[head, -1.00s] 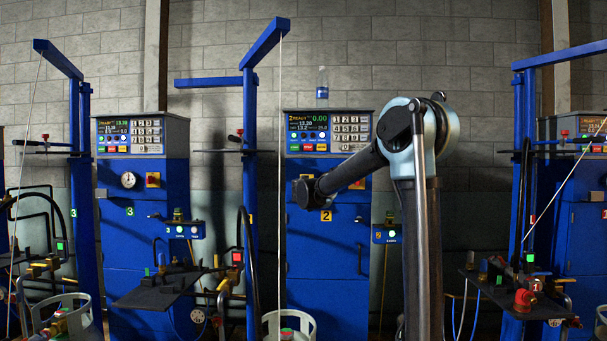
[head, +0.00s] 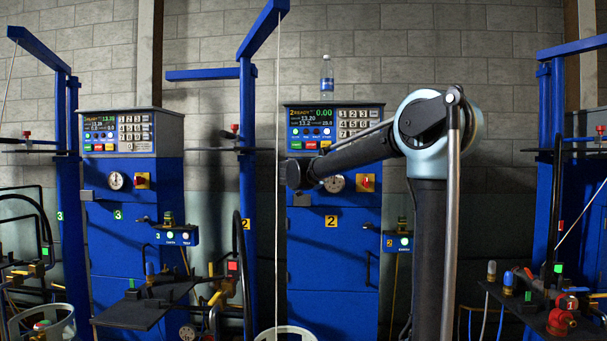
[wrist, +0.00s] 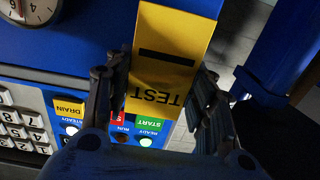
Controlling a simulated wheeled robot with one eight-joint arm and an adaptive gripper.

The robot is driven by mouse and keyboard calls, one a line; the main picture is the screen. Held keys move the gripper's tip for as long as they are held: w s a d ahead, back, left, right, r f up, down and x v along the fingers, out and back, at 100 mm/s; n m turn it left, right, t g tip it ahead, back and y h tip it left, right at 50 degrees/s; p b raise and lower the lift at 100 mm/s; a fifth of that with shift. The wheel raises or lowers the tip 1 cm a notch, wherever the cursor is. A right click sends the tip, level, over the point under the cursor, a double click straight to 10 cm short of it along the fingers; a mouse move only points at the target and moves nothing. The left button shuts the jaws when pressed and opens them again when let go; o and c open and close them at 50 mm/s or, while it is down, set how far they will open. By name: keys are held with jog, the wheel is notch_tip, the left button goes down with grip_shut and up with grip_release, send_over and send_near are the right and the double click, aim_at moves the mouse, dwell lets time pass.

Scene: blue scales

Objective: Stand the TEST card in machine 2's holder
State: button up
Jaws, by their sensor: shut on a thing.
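The yellow TEST card (wrist: 178,35) is between the two dark fingers of my gripper (wrist: 163,92) in the wrist view, its lettering upside down. My gripper is shut on it. In the head view my arm reaches left across the front of machine 2 (head: 330,265), below its display; the gripper and card cannot be made out there. A small grey bracket (head: 302,199) sits on machine 2's front, left of its yellow number 2 label; I cannot tell whether it is the holder. In the wrist view the blue panel of a machine lies behind the card.
Machine 2's round gauge (head: 333,183) and orange-yellow switch (head: 365,183) are close to my arm. A blue post (head: 247,170) and a hanging cord stand to its left. Machine 3 (head: 125,240) is further left. A bottle (head: 326,76) stands on machine 2's top.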

jog(key=shift+w+d, duration=0.3)
jog(key=shift+d, duration=0.8)
jog(key=shift+f, duration=0.15)
jog(key=shift+s+f, duration=0.1)
jog(key=shift+f, duration=2.95)
jog(key=shift+f, duration=0.95)
jog(key=o, duration=1.1)
jog(key=shift+s, duration=0.1)
jog(key=shift+c, duration=0.2)
jog(key=shift+s, duration=0.1)
